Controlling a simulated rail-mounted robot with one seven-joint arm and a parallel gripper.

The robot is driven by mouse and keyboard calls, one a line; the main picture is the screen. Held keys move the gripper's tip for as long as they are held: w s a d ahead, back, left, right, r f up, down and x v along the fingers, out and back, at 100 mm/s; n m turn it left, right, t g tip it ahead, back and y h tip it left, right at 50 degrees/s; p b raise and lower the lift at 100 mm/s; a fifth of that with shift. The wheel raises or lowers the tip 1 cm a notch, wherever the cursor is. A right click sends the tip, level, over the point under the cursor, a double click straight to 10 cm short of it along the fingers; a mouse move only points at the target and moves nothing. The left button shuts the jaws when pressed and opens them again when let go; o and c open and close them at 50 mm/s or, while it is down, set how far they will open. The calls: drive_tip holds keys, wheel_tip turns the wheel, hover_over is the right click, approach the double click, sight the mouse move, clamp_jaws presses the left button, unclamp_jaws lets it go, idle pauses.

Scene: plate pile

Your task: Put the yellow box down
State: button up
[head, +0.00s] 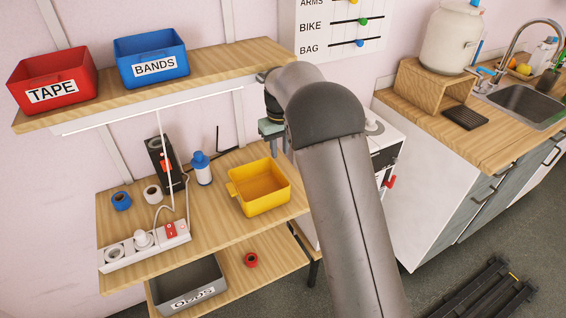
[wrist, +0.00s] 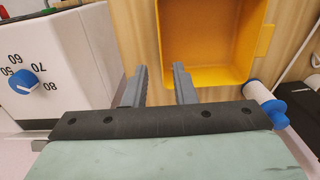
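The yellow box (head: 262,200) stands upright and empty on the middle wooden shelf, near its right end. In the wrist view the yellow box (wrist: 205,84) lies beyond the fingers, with part of it cut off by the top edge. My gripper (head: 271,133) is behind and above the box in the head view, partly hidden by my arm. In the wrist view my gripper (wrist: 158,70) has its two fingers apart, with nothing visibly held between them. The right finger overlaps the near left part of the box. I cannot tell whether it touches the box.
A blue-and-white bottle (head: 202,169), tape rolls (head: 121,201) and a power strip (head: 145,246) share the shelf (head: 215,225). Red TAPE (head: 52,77) and blue BANDS (head: 151,57) bins stand above. A grey bin (head: 188,282) is below. A white appliance with a blue knob (wrist: 24,82) is close left.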

drive_tip(key=shift+r, duration=0.3)
drive_tip(key=s+d+r+m, duration=0.2)
drive_tip(key=s+d+r, duration=0.3)
drive_tip(key=s, duration=0.4)
drive_tip(key=s+d+f+m, duration=0.1)
drive_tip(key=s+d, duration=0.2)
drive_tip(key=s, duration=1.1)
drive_tip(key=s+d+m, duration=0.1)
drive_tip(key=s+d, duration=0.2)
drive_tip(key=s, duration=1.2)
drive_tip(key=shift+f+m+t, duration=0.3)
drive_tip(key=shift+f, duration=0.05)
drive_tip(key=shift+d, duration=0.1)
